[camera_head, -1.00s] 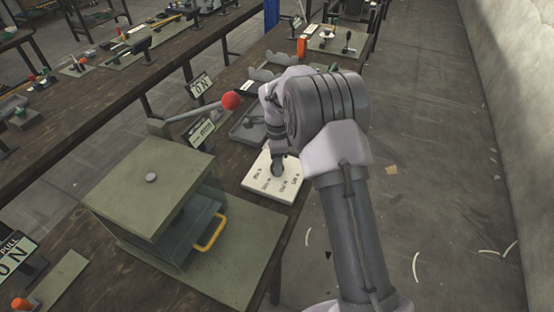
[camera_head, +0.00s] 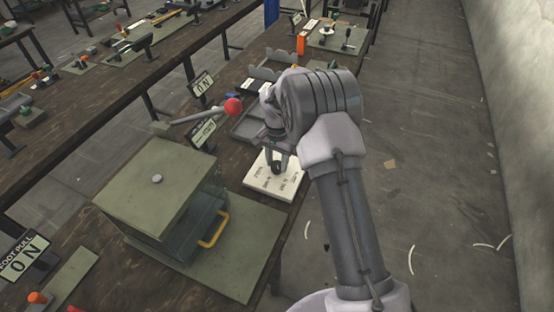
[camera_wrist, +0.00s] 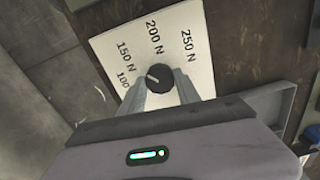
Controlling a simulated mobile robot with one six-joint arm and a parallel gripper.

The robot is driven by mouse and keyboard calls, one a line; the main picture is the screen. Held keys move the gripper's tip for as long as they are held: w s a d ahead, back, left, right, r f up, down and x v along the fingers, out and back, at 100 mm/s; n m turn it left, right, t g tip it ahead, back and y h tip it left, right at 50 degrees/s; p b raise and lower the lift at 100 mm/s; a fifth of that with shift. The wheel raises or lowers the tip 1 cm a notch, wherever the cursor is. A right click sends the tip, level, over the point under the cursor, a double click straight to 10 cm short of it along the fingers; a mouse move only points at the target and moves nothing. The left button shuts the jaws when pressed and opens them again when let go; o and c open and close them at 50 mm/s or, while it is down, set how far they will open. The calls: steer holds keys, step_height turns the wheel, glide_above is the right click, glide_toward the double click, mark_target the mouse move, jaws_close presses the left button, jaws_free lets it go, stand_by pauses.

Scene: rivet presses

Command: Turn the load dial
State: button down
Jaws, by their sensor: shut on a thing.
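The load dial (camera_wrist: 159,76) is a round black knob on a white plate (camera_wrist: 113,51) printed with 100, 150 N, 200 N and 250 N. A short pale mark on the knob points left in the wrist view, toward the 100 and 150 N side. My gripper (camera_wrist: 161,80) is shut on the dial, with one finger on each side of it. In the head view my gripper (camera_head: 277,167) reaches down to the plate (camera_head: 287,188) at the bench's right edge, and the small dark dial shows between the fingers.
A green press (camera_head: 157,190) with a yellow handle (camera_head: 213,230) stands left of the plate. A lever with a red ball (camera_head: 233,107) rises close to my wrist. A grey tray (camera_head: 249,122) lies behind. Open floor (camera_head: 430,160) is on the right.

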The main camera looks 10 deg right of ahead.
mark_target(277, 164)
steer(key=n+p, duration=0.1)
steer(key=n, duration=0.4)
steer(key=shift+r+p, duration=0.1)
steer(key=shift+p, duration=0.3)
steer(key=shift+n+p, duration=0.55)
steer(key=shift+n, duration=1.85)
steer(key=c, duration=0.9)
jaws_free()
steer(key=shift+o, duration=0.2)
step_height(277, 164, up, 17)
steer(key=p, duration=0.4)
steer(key=shift+r, duration=0.1)
